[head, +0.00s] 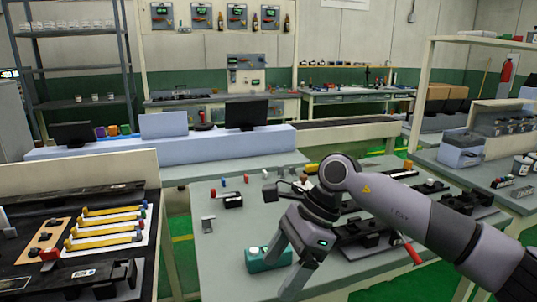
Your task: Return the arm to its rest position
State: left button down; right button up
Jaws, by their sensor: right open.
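My right arm (420,208) comes in from the right and bends down over the middle table. My right gripper (288,262) points down and to the left, with its fingers apart. It is close to a teal block (262,260) near the table's front; I cannot tell whether they touch. No held object shows between the fingers. My left gripper is not in view.
The middle table (225,262) carries black fixtures (365,237) partly behind my arm and a red-handled tool (411,251). On the left, a bench holds several yellow strips (105,227). Free table surface lies left of my gripper.

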jog(key=s+a+m+y, duration=0.7)
jog(key=a+m+y, duration=0.35)
jog(key=y, duration=0.35)
jog(key=w+d+f+m+t+h, duration=0.2)
jog(key=d+f+m+t+h, duration=0.55)
jog(key=m, duration=0.85)
jog(key=w+d+f+m+t+h, duration=0.15)
jog(key=d+f+m+t, duration=0.25)
jog(key=d+m+t, duration=0.7)
jog(key=s+d+f+m+g+h, duration=0.2)
jog(key=s+d+f+m+h, duration=0.2)
jog(key=s+f+m, duration=0.4)
jog(key=s+d+f+m+g+h, duration=0.3)
jog(key=s+d+f+m+h, duration=0.1)
jog(key=s+f+m, duration=0.4)
notch_tip(320, 180, down, 2)
jog(key=shift+d+f+m+g+h, duration=0.1)
jog(key=shift+d+m+g+h, duration=0.25)
jog(key=shift+d+m, duration=0.45)
jog(key=shift+d, duration=0.1)
